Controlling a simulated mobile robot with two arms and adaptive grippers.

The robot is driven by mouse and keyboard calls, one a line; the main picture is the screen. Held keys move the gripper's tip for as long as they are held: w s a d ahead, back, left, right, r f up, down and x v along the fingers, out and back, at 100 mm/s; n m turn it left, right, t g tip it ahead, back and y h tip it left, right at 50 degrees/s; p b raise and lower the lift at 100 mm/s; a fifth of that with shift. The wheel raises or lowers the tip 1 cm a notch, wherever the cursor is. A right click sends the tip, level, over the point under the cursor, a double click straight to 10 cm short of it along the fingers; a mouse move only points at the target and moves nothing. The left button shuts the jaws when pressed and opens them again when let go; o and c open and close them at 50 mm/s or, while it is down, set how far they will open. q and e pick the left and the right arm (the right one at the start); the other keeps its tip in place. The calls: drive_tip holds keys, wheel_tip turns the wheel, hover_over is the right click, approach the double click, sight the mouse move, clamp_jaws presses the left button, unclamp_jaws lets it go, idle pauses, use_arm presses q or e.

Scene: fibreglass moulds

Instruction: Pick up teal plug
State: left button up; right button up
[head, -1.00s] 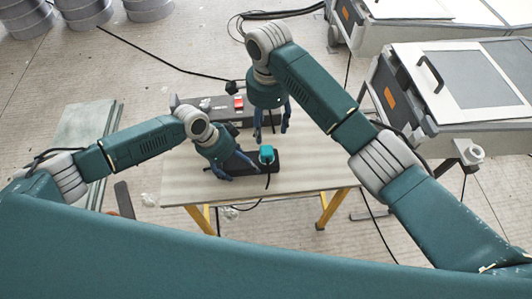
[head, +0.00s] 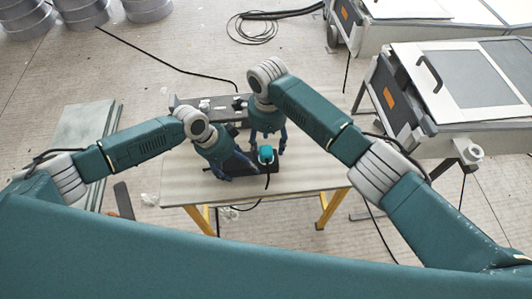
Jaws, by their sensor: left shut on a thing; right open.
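The teal plug (head: 266,155) stands in a black socket block (head: 292,180) on the table. Its black cord runs down over the table's front edge. My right gripper (head: 268,149) is open, with its fingers on either side of the teal plug; I cannot tell whether they touch it. My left gripper (head: 238,172) is shut on the left part of the socket block, which it partly hides.
The pale table (head: 315,178) has yellow legs and free room at its right. A dark box (head: 212,104) lies at its back, partly hidden by my arms. Machines with a grey-topped cart (head: 460,85) stand at right. Cables cross the floor.

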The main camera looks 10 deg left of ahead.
sight(268, 150)
wheel_tip(268, 150, down, 3)
drive_tip(key=shift+s+f, duration=0.1)
drive_tip(key=shift+c, duration=0.5)
drive_tip(key=c, duration=1.3)
drive_tip(key=shift+r, duration=7.55)
